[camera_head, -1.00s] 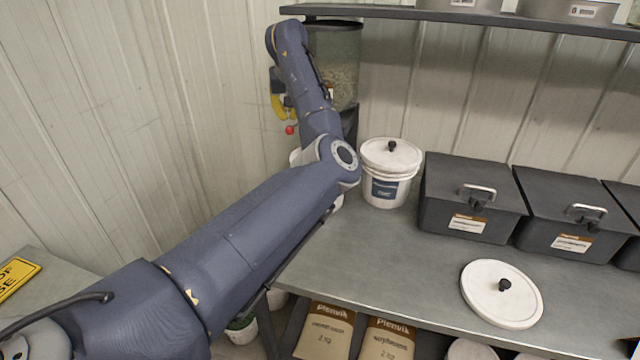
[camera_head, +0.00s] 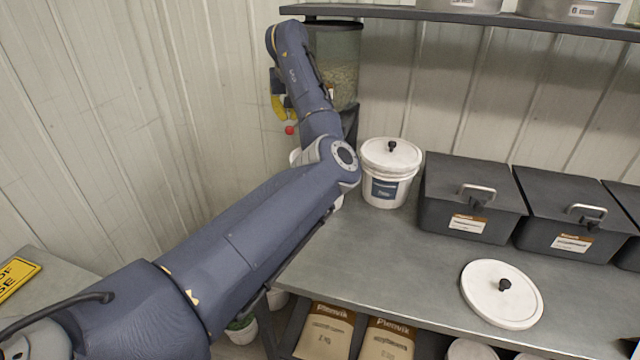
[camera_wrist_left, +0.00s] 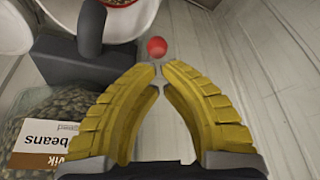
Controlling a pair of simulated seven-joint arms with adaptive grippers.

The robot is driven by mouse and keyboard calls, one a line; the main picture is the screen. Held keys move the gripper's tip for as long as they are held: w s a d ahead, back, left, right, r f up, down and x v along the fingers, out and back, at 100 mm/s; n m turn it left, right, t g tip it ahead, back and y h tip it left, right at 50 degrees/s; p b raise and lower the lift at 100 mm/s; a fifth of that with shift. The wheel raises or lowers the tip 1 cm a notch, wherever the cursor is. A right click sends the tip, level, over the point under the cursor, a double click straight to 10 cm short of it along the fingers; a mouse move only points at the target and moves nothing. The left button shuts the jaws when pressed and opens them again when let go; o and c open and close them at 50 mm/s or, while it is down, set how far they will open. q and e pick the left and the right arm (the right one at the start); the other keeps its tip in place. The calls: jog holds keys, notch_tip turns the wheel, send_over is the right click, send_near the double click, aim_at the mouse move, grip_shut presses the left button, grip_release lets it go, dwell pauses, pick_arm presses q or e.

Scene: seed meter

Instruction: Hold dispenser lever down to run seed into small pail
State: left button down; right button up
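The seed dispenser has a clear, dark-rimmed hopper (camera_head: 342,75) of pale beans, partly behind my left arm. It also shows in the left wrist view, with beans and a label reading "beans" (camera_wrist_left: 48,140). The lever's red ball knob (camera_head: 290,130) sticks out below my left gripper (camera_head: 281,108). In the wrist view the yellow fingertips (camera_wrist_left: 158,75) meet closely, with the red knob (camera_wrist_left: 157,47) just beyond them. Whether they touch the lever is unclear. A white pail with a red rim and beans inside (camera_wrist_left: 120,22) shows at the top. My right gripper is out of view.
A lidded white bucket (camera_head: 388,185) stands right of my arm on the grey bench (camera_head: 390,270). Black bins (camera_head: 470,205) line the back. A loose white lid (camera_head: 502,294) lies at the right. A shelf (camera_head: 470,22) runs above. The bench's middle is clear.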

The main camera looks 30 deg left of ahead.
aim_at(289, 131)
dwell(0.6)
pick_arm(q)
jog(key=shift+f, duration=4)
jog(key=shift+r, duration=4.55)
